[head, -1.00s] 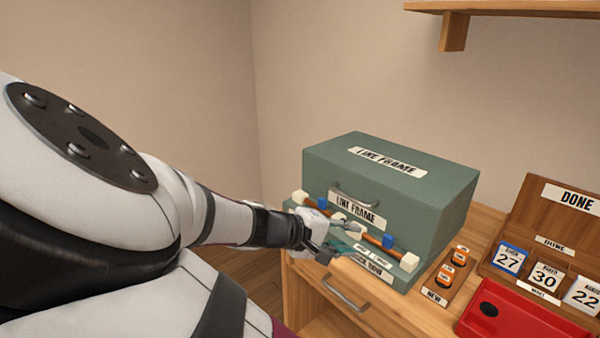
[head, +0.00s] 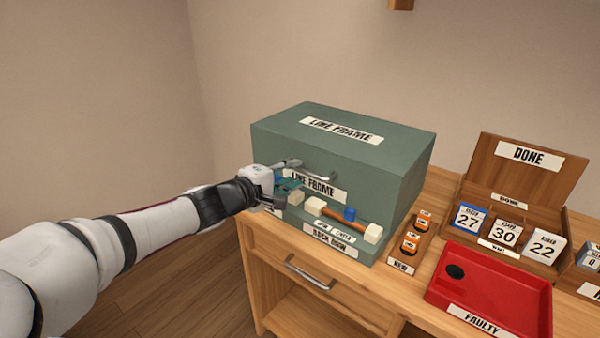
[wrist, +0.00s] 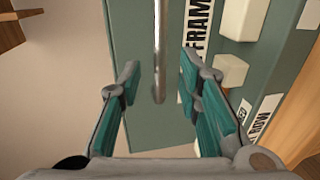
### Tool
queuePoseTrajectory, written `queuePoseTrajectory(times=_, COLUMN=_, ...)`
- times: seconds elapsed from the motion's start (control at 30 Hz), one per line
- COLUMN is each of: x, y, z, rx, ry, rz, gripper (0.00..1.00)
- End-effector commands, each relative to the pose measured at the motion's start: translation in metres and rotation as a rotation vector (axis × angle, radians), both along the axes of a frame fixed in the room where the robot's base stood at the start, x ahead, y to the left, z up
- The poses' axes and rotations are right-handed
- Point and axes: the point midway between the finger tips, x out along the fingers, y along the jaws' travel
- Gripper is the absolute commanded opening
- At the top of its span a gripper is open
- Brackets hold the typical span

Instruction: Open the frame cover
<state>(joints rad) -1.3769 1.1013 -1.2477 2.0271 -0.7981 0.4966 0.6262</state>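The line frame is a grey-green box (head: 400,150) on the wooden desk, labelled LINE FRAME on its top and front. Its cover is closed. A metal bar handle (head: 320,175) is on the cover's front, and the bar (wrist: 160,60) also shows in the wrist view. My gripper (head: 292,175) is at the front left of the box, near the handle. In the wrist view its teal-padded fingers (wrist: 160,95) are spread wide, with the bar's end between them in the picture. I cannot tell whether either finger touches the bar.
To the right are a rack of small orange items (head: 410,243), a red FAULTY tray (head: 490,285) and a DONE holder (head: 525,160) with numbered cards.

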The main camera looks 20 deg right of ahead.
Motion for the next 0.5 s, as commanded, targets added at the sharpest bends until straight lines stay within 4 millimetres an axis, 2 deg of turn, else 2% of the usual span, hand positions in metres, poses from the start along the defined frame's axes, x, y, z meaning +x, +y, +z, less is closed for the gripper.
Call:
queuePoseTrajectory(times=0.03, x=0.005, y=-0.008, z=-0.003, rx=-0.001, ry=-0.001, rz=-0.003, gripper=0.32)
queuePoseTrajectory(times=0.2, x=0.018, y=-0.025, z=-0.007, rx=-0.001, ry=0.001, rz=0.0, gripper=0.32)
queuePoseTrajectory(times=0.5, x=0.024, y=-0.033, z=-0.009, rx=0.0, ry=0.001, rz=0.001, gripper=0.32)
